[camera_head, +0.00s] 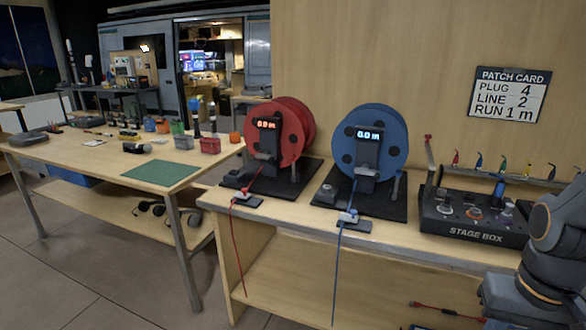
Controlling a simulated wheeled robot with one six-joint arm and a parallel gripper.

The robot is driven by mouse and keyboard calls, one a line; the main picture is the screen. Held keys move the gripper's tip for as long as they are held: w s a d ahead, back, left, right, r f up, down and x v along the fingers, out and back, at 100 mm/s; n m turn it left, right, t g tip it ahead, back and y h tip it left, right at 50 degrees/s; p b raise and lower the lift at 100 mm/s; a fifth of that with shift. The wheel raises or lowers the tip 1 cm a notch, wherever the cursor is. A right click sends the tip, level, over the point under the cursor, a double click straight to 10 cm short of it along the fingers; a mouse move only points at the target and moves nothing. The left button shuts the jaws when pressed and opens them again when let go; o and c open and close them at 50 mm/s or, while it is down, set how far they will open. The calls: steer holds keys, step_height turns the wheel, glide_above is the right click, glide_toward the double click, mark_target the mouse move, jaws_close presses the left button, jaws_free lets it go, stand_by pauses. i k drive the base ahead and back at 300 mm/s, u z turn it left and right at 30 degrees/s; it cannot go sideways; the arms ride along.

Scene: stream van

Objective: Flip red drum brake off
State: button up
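The red drum (311,117) stands upright on a black base plate on the wooden bench. A dark post in front of it carries a lit red display that seems to read 0.0 m. A grey lever-like part (266,157) sits low on that post; I cannot tell whether it is the brake or how it is set. A small dark box (238,178) is at the left of the base. A red cable (236,245) runs from the drum through a small guide and hangs over the front edge. My gripper is not in view; only part of my arm shows at the right.
A blue drum (393,125) reading 0.0 m stands right of the red one, its blue cable hanging down. A stage box (470,232) with coloured plugs behind it stands further right. A patch card (509,95) is on the wall. Another table (95,165) stands left.

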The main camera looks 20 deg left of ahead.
mark_target(293, 156)
steer(key=k, duration=0.6)
steer(key=u, duration=0.5)
steer(key=i, duration=1.45)
steer(key=z, duration=0.35)
